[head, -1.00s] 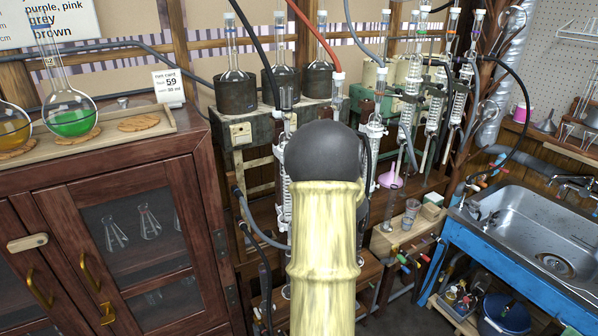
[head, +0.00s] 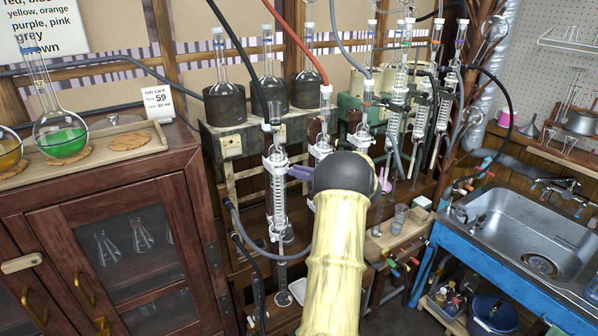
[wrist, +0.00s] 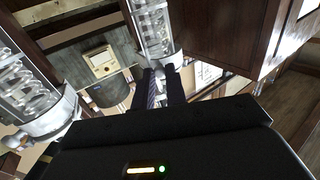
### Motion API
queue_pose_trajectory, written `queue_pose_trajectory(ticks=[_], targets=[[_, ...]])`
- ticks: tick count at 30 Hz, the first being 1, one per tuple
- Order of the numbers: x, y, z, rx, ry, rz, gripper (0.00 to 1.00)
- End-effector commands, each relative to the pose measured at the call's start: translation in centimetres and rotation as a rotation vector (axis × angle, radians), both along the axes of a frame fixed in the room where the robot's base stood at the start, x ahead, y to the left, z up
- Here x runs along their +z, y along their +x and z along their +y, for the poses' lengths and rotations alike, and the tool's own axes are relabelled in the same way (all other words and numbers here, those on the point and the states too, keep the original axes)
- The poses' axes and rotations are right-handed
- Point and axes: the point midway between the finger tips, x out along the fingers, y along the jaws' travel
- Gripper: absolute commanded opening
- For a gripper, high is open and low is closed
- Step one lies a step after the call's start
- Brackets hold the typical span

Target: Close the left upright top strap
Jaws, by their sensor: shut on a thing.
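The left upright condenser (head: 279,205) stands in front of the wooden rack, with a coiled glass body. A white top strap (head: 274,160) goes around its upper end; the strap also shows in the wrist view (wrist: 167,62). My gripper (head: 291,171) comes in from the right at the strap's height, partly hidden behind my yellow arm. In the wrist view, my two dark fingers (wrist: 161,82) are close together at the strap's small tab, shut on it. Whether the strap is fully closed around the glass cannot be told.
A second condenser with a white strap (wrist: 48,118) is near on the left in the wrist view. Flasks in dark heaters (head: 224,104) stand on a shelf behind. Black and red hoses hang around the rig. A wooden cabinet (head: 120,190) is left, a blue-framed sink (head: 520,225) right.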

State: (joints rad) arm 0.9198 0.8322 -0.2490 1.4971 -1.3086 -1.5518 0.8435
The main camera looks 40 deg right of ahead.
Motion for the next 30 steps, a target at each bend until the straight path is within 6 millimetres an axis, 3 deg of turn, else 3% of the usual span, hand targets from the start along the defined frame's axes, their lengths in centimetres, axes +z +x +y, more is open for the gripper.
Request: queue_pose_trajectory(ticks=[10, 11, 14, 24, 30], targets=[[0.2, 0.1, 0.0, 0.005, -0.001, -0.004, 0.00], [0.2, 0.1, 0.0, 0.005, -0.001, -0.004, 0.15], [0.1, 0.1, 0.0, 0.004, -0.001, -0.003, 0.35], [0.0, -0.1, -0.1, 0.002, -0.001, -0.001, 0.35], [-0.1, -2.0, -0.7, 0.000, -0.001, -0.001, 0.35]])
